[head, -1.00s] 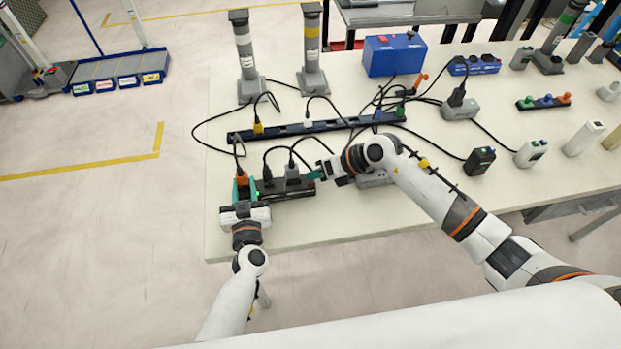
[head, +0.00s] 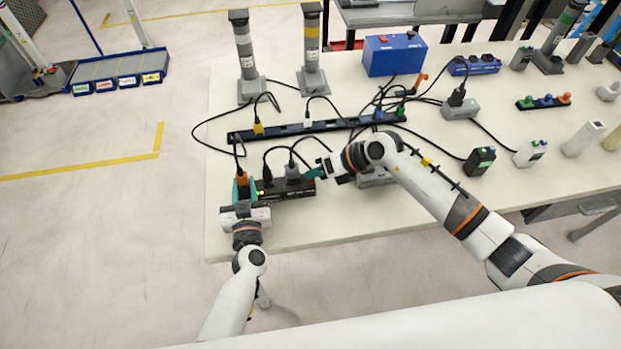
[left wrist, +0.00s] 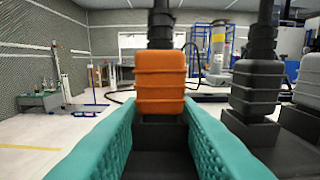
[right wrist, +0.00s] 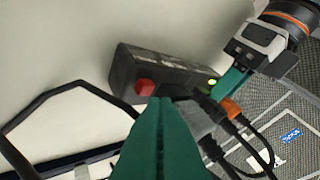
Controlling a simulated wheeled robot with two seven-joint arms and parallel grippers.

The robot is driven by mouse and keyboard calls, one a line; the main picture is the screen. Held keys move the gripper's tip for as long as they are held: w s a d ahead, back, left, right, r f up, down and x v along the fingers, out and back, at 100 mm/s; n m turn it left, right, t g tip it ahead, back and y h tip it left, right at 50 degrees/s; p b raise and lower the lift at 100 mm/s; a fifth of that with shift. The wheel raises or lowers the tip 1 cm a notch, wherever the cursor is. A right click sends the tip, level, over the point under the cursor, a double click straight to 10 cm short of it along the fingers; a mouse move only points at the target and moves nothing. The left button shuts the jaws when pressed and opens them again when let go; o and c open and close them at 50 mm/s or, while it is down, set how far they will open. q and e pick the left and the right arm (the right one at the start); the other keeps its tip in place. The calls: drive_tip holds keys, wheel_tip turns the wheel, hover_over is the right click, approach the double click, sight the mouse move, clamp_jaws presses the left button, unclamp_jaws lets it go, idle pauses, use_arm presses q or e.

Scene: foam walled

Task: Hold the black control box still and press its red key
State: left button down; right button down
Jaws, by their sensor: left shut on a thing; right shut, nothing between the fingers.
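The black control box (head: 290,189) lies near the table's front left edge, with orange, black and grey plugs standing in it. In the right wrist view the box (right wrist: 180,75) shows its red key (right wrist: 144,88) at one end and a green light at the other. My left gripper (head: 242,190) is shut on the box's left end, by the orange plug (left wrist: 160,88). Its teal fingers (left wrist: 160,145) flank the dark box end. My right gripper (head: 311,174) is shut and empty at the box's right end. Its fingertips (right wrist: 161,103) appear close beside the red key; I cannot tell whether they touch.
A long dark socket strip (head: 305,129) with several cabled plugs lies behind the box. A grey box (head: 375,178) sits partly under my right arm. A blue box (head: 394,55) and two grey posts stand further back. The table front (head: 330,225) is clear.

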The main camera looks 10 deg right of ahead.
drive_tip(key=shift+r, duration=0.25)
wheel_tip(320, 180, up, 5)
idle(0.7)
idle(0.5)
use_arm(q)
drive_tip(key=c, duration=1)
unclamp_jaws()
drive_tip(key=shift+s, duration=0.1)
